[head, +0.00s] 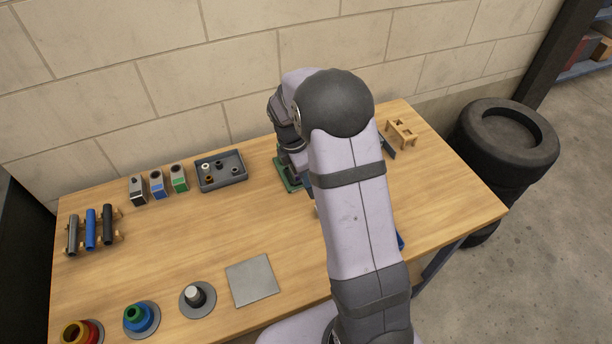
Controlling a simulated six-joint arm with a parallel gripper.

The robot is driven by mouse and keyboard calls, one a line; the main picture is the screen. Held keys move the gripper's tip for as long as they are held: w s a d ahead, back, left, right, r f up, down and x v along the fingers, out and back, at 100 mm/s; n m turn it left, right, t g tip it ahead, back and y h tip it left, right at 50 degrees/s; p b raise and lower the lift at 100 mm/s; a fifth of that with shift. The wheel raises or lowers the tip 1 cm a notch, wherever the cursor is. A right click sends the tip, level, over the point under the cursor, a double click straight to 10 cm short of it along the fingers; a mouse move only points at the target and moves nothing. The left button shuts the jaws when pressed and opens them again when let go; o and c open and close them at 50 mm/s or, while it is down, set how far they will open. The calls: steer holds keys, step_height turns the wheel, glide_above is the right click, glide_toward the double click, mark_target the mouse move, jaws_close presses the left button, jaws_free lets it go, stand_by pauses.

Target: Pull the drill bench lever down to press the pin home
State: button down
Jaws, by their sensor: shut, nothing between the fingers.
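My gripper (298,164) points down at the back middle of the table, partly hidden behind my own forearm. It is shut with nothing held; its fingertips are not clearly visible. Just beside and below it is the green base (284,177) of what looks like the drill bench. Most of this bench is hidden by my arm. I cannot make out the lever or the pin, nor tell whether my gripper touches the lever.
Left of the green base are a grey tray (241,180) with small parts and several small boxes (157,185). A tube rack (72,253), a grey plate (252,280) and round stands (197,309) lie left and front. A wooden stand (401,139) is at the back right. Stacked tyres (483,165) stand beside the table.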

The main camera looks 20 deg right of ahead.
steer(key=shift+s+f, duration=0.15)
steer(key=shift+f, duration=0.45)
steer(key=shift+s+f, duration=0.2)
steer(key=shift+s, duration=0.15)
steer(key=shift+f, duration=0.1)
steer(key=shift+w+r+p, duration=0.2)
steer(key=shift+r+p, duration=0.3)
steer(key=shift+r, duration=0.25)
step_height(320, 180, up, 14)
steer(key=a, duration=0.2)
steer(key=shift+a+f, duration=0.2)
steer(key=shift+a, duration=0.2)
steer(key=shift+w, duration=0.15)
